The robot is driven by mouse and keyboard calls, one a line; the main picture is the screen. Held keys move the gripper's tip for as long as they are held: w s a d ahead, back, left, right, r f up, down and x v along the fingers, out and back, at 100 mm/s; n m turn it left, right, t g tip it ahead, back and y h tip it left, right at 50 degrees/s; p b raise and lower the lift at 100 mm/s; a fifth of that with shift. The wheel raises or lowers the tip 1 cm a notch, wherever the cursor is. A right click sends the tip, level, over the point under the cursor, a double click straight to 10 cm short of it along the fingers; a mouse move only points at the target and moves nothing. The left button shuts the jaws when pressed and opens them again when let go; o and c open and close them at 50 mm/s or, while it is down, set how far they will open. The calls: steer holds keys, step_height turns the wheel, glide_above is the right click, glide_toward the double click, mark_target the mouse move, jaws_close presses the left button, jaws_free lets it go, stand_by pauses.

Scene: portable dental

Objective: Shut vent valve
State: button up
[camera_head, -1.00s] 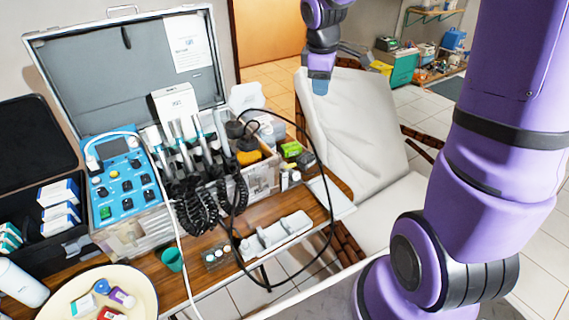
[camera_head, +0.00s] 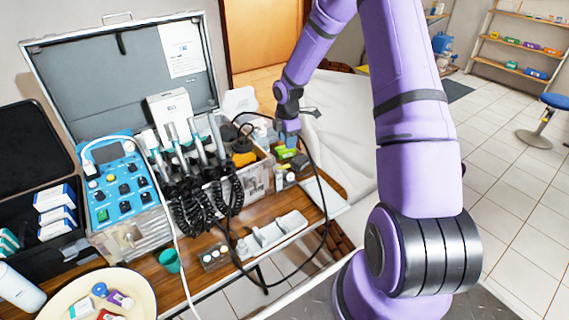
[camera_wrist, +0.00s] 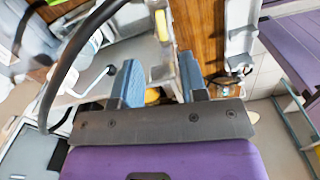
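I cannot make out the vent valve with certainty in either view. The dental unit in the open metal case has a blue control panel (camera_head: 122,185) with several dark knobs, and a small brass-coloured fitting shows low on its front (camera_head: 131,236). My gripper (camera_head: 288,139) is at the right end of the case, above the green box (camera_head: 285,153) and beside the black hose. In the wrist view its two blue fingers (camera_wrist: 160,80) are apart, with small yellow parts and a pale edge showing between and beyond them. I see nothing held.
A black hose (camera_head: 322,190) loops over the table's right side and shows close by in the wrist view (camera_wrist: 62,70). Handpieces with coiled black cords (camera_head: 190,205) stand in the case. A white tray (camera_head: 272,234) lies at the table's front edge.

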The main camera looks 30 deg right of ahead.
mark_target(287, 165)
step_height(287, 165, down, 10)
steer(key=shift+f, duration=0.15)
stand_by(0.3)
steer(key=shift+c, duration=0.2)
jaws_close()
